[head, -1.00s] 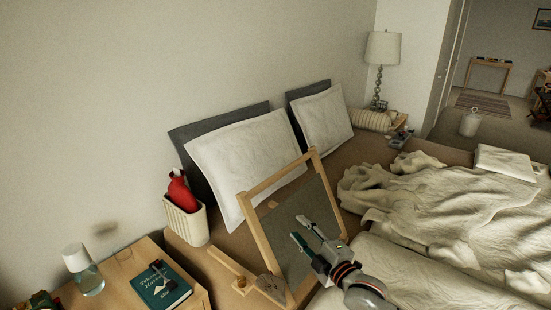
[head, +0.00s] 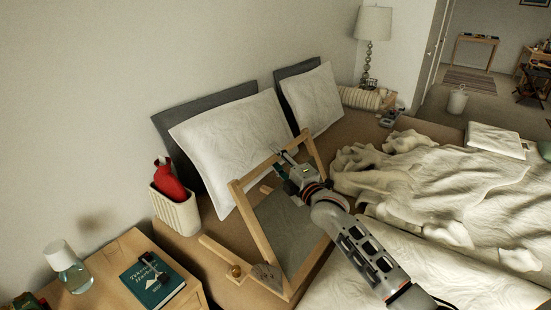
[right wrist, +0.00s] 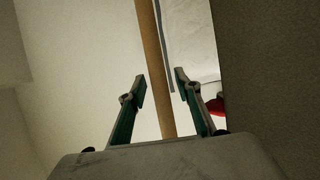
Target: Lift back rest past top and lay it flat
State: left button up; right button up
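The back rest (head: 285,228) is a light wooden frame with a grey panel, standing tilted on the bed in the head view. Its top bar lies nearest the white pillows. In the right wrist view, the two fingers of my right gripper (right wrist: 160,84) are spread apart. A wooden bar (right wrist: 152,60) runs between them, with gaps visible on both sides. My forearm hides part of the frame's right side. My left gripper is in neither view.
White pillows (head: 232,135) lean against grey cushions behind the back rest. A cream basket with a red bottle (head: 170,180) stands to the left. A bedside table (head: 120,262) holds a book and a glass bottle. A rumpled blanket (head: 440,185) covers the bed at right.

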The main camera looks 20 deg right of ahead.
jog(key=shift+w, duration=0.15)
grip_shut()
jog(key=s+d+r+m+t+b, duration=0.1)
jog(key=s+d+r+m+t, duration=0.1)
jog(key=s+d, duration=0.5)
jog(key=shift+s+r+t, duration=0.8)
jog(key=shift+s+r, duration=0.1)
jog(key=shift+s, duration=0.15)
grip_release()
jog(key=v, duration=1.2)
